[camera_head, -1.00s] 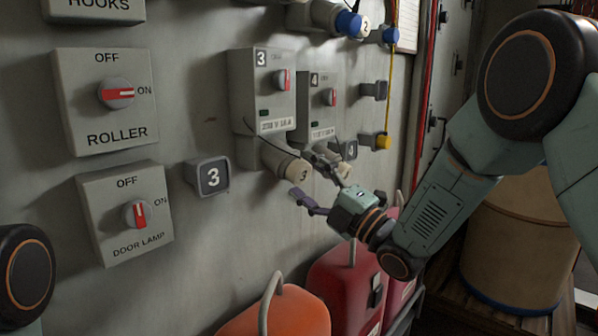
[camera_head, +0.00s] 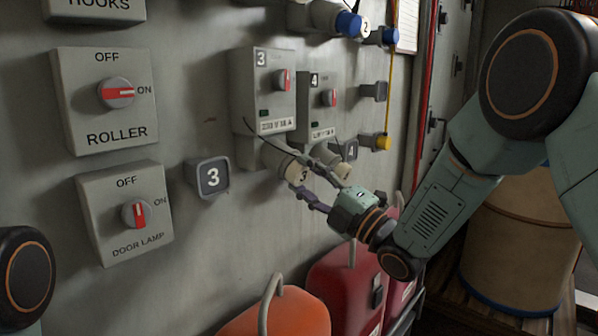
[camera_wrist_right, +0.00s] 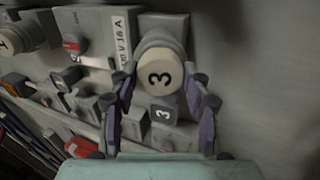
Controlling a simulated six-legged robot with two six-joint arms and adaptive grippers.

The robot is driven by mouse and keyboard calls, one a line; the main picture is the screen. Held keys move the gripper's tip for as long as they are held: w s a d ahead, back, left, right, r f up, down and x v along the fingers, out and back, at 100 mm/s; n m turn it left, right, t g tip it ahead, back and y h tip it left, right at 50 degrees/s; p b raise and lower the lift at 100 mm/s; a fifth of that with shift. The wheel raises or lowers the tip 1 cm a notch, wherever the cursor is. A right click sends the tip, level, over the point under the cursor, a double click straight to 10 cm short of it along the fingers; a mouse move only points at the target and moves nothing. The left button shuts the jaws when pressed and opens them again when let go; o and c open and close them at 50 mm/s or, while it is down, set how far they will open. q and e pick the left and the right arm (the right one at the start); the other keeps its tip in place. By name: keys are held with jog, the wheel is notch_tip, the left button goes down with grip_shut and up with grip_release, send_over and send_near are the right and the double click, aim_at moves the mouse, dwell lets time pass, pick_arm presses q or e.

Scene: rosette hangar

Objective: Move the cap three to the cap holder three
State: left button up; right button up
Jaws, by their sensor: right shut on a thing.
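Cap three (camera_head: 297,174) is a cream round cap marked 3, on the end of the grey socket under the box marked 3 (camera_head: 265,90). My right gripper (camera_head: 309,175) is shut on cap three, one finger on each side of it. In the right wrist view the cap (camera_wrist_right: 160,73) shows face-on between the fingers (camera_wrist_right: 160,88). My left gripper is out of view.
The door lamp switch (camera_head: 124,213) and roller switch (camera_head: 106,101) are left of the holder. The box marked 4 (camera_head: 317,100) is close on the right. Orange (camera_head: 280,315) and red (camera_head: 340,285) canisters stand below.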

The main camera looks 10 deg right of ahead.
aim_at(304, 176)
grip_shut()
jog(key=shift+s+d+f, duration=0.15)
jog(key=shift+s, duration=0.05)
jog(key=shift+s+d+f, duration=0.1)
jog(key=shift+s+d, duration=0.3)
jog(key=shift+s, duration=0.05)
jog(key=shift+s+f, duration=0.1)
jog(key=shift+s+d+b, duration=0.1)
jog(key=shift+b, duration=0.2)
jog(key=shift+s+d+f, duration=0.15)
jog(key=shift+s+d, duration=0.2)
jog(key=shift+s, duration=0.05)
jog(key=shift+s+d+f, duration=0.25)
jog(key=shift+s, duration=0.1)
jog(key=shift+v, duration=0.8)
